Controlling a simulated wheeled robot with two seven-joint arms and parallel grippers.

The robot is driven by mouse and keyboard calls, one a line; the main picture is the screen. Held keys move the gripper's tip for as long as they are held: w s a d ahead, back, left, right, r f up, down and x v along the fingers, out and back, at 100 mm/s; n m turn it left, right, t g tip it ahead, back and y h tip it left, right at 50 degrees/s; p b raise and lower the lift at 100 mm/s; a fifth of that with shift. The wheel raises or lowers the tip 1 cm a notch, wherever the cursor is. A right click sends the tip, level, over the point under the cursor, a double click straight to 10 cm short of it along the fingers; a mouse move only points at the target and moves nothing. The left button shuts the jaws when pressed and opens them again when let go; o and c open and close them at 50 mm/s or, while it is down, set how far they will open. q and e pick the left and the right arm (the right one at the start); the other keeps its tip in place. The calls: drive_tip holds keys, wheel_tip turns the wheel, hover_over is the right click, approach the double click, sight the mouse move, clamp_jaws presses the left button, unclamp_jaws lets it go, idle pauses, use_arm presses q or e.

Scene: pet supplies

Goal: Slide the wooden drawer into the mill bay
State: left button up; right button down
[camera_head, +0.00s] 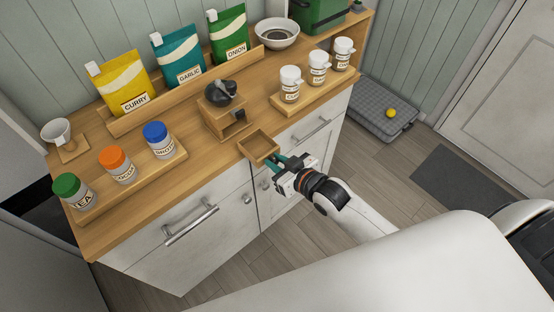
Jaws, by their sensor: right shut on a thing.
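The wooden drawer (258,146) is a small open-topped box at the front edge of the wooden counter. My right gripper (280,163) is shut on its near side and holds it in front of the mill. The mill (222,110) is a wooden box with a dark top and crank, standing on the counter behind and to the left of the drawer. The mill bay (239,115) is a dark opening in its front right face. The drawer is outside the bay and apart from it. My left gripper is not in view.
Spice jars stand on a tray at left (139,177) and another at right (318,85). Seed-like pouches, curry (121,83), garlic and onion, stand in a rack behind. A bowl (277,33) sits at the back. Cabinet handles project below the counter edge.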

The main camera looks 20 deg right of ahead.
sight(249, 140)
drive_tip(key=shift+w+a, duration=0.1)
drive_tip(key=shift+w, duration=0.15)
drive_tip(key=shift+w+a+f+b, duration=0.1)
drive_tip(key=shift+w+a+b, duration=0.05)
drive_tip(key=shift+w+b, duration=0.2)
drive_tip(key=shift+x, duration=1.4)
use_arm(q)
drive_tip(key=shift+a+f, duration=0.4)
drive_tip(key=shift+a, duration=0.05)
use_arm(e)
drive_tip(key=shift+w+a, duration=0.1)
drive_tip(key=shift+w, duration=0.2)
drive_tip(key=shift+w, duration=0.15)
